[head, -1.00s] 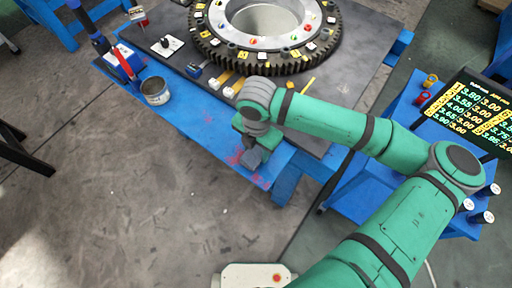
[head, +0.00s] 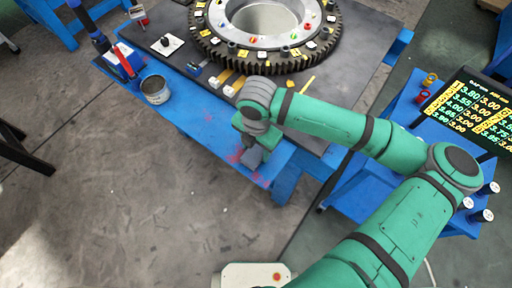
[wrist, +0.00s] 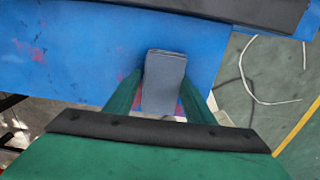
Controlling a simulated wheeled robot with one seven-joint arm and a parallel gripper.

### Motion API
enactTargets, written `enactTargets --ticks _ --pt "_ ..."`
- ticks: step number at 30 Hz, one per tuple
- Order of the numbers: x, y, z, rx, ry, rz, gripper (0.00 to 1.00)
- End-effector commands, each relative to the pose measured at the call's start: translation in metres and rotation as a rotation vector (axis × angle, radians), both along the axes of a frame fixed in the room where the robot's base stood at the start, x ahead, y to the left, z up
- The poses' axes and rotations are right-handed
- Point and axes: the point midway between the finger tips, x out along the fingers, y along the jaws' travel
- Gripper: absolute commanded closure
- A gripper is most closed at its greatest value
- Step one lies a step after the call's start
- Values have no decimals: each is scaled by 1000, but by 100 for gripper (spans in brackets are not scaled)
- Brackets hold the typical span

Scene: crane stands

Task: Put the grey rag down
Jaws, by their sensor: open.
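The grey rag (head: 252,158) is a small folded block near the front edge of the blue bench (head: 208,124). In the wrist view the rag (wrist: 163,80) lies between the two green fingers of my gripper (wrist: 160,92), over the blue surface. The fingers are open, one on each side of it. In the head view my gripper (head: 251,140) points down at the bench edge, and the wrist partly hides the rag. The rag appears to rest on the blue surface; its underside is hidden.
A large toothed ring (head: 268,58) sits on a dark plate behind my gripper. A small tin (head: 155,89) and a red-handled tool (head: 127,65) are to the left on the bench. A blue cart with a price display (head: 474,115) is at the right. The bench's front edge is close.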

Motion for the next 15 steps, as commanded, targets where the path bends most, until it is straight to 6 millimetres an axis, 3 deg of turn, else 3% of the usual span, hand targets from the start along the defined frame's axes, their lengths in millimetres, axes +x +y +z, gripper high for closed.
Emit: enactTargets --ticks 5,15 --pt "-1 -6 14 -16 9 -6 39" --pt "-1 -3 85 -10 6 -2 39"
